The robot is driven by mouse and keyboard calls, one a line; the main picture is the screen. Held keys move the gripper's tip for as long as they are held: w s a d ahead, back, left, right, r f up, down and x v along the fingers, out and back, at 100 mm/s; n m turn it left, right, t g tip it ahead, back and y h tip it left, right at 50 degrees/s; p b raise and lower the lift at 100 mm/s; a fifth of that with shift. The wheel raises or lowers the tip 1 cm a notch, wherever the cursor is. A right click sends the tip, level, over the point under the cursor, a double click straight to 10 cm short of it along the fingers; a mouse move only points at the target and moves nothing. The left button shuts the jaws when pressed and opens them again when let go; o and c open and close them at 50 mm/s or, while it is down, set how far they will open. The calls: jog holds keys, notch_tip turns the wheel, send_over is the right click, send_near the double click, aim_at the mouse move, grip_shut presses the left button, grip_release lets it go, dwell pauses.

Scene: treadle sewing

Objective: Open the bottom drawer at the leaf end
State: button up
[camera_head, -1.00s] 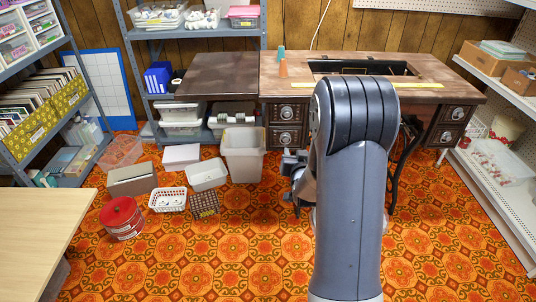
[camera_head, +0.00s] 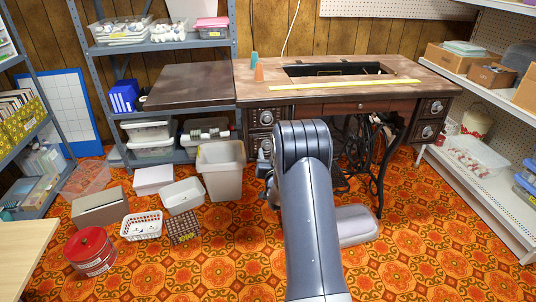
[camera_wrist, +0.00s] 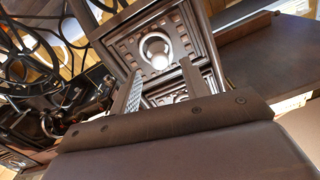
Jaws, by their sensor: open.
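The treadle sewing table (camera_head: 345,80) stands against the back wall, with its dark leaf (camera_head: 190,86) out to the left. At that end, two drawers with round ornate pulls are stacked: the upper one (camera_head: 265,117) shows, and the bottom one (camera_head: 254,142) is partly hidden by my gripper and arm. Both look closed. My gripper (camera_head: 264,168) is just in front of them, low. In the wrist view, which looks turned over, a carved drawer front with a round metal pull (camera_wrist: 157,48) lies just beyond my open, empty fingers (camera_wrist: 160,68). A second front shows between the fingers.
A beige bin (camera_head: 221,165) stands just left of my gripper. Several boxes and baskets lie farther left, with a red tin (camera_head: 90,250). Patterned floor (camera_head: 430,235) is clear at front right.

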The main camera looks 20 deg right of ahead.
jog(key=shift+x, duration=1.4)
jog(key=shift+c, duration=0.5)
grip_shut()
